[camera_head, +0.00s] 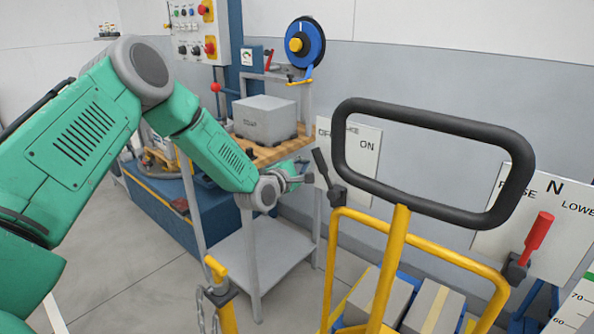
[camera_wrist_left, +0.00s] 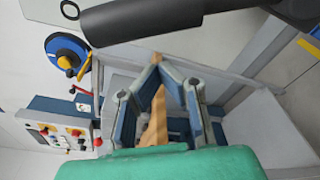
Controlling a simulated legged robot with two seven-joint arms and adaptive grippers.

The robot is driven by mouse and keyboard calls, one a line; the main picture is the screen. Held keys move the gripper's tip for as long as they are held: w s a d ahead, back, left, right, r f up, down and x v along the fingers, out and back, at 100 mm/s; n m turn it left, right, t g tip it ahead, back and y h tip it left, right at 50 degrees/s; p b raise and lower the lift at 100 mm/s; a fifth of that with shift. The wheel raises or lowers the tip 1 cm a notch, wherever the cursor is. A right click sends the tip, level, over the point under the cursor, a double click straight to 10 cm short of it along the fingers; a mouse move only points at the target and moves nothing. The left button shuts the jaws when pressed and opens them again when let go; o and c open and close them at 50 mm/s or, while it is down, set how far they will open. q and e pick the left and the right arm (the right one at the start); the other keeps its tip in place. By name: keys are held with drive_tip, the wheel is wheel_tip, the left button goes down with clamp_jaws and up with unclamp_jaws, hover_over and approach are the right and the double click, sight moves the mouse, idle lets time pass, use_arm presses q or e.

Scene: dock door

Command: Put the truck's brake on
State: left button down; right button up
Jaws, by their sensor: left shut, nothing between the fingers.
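The truck has a yellow frame (camera_head: 405,237) and a black loop handle (camera_head: 432,118). Its black brake lever (camera_head: 321,166) stands at the left of the frame, tilted up and to the left, in front of a white sign (camera_head: 364,160) on which ON and part of OFF can be read. My left gripper (camera_head: 307,178) is shut and empty, just left of the lever; I cannot tell whether they touch. In the left wrist view the gripper's fingers (camera_wrist_left: 158,65) come together below a thick dark bar (camera_wrist_left: 150,20), which seems to be the lever. My right gripper is not in view.
A red lever (camera_head: 537,235) stands at the truck's right, by a RAISE/N/LOWER sign (camera_head: 552,205). Grey boxes (camera_head: 436,308) lie on the truck. Behind my left arm are a shelf stand (camera_head: 265,255) with a grey box (camera_head: 265,117) and a control panel (camera_head: 193,32).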

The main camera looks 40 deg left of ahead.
sight(321, 160)
use_arm(q)
drive_tip(key=shift+m, duration=0.6)
drive_tip(key=d, duration=0.1)
drive_tip(key=d+r, duration=0.2)
drive_tip(key=d, duration=0.1)
drive_tip(key=shift+s+r, duration=0.1)
drive_tip(key=shift+s, duration=0.2)
drive_tip(key=d+m, duration=0.1)
drive_tip(key=r+m, duration=0.1)
drive_tip(key=m, duration=0.1)
drive_tip(key=shift+d+r+t, duration=0.1)
drive_tip(key=shift+d+t, duration=0.2)
drive_tip(key=shift+d, duration=0.05)
drive_tip(key=d+m, duration=0.4)
drive_tip(key=shift+s+d+r+m+t, duration=0.25)
drive_tip(key=shift+r+m+t, duration=0.05)
drive_tip(key=shift+r, duration=0.1)
drive_tip(key=shift+d+f+m+b, duration=0.1)
drive_tip(key=shift+d+m+b, duration=0.2)
drive_tip(key=shift+d+m, duration=0.65)
drive_tip(key=shift+s+d+f, duration=0.1)
drive_tip(key=shift+d+f, duration=0.1)
drive_tip(key=shift+d, duration=0.15)
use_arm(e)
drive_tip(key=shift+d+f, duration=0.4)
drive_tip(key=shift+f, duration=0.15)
use_arm(q)
drive_tip(key=shift+d, duration=0.15)
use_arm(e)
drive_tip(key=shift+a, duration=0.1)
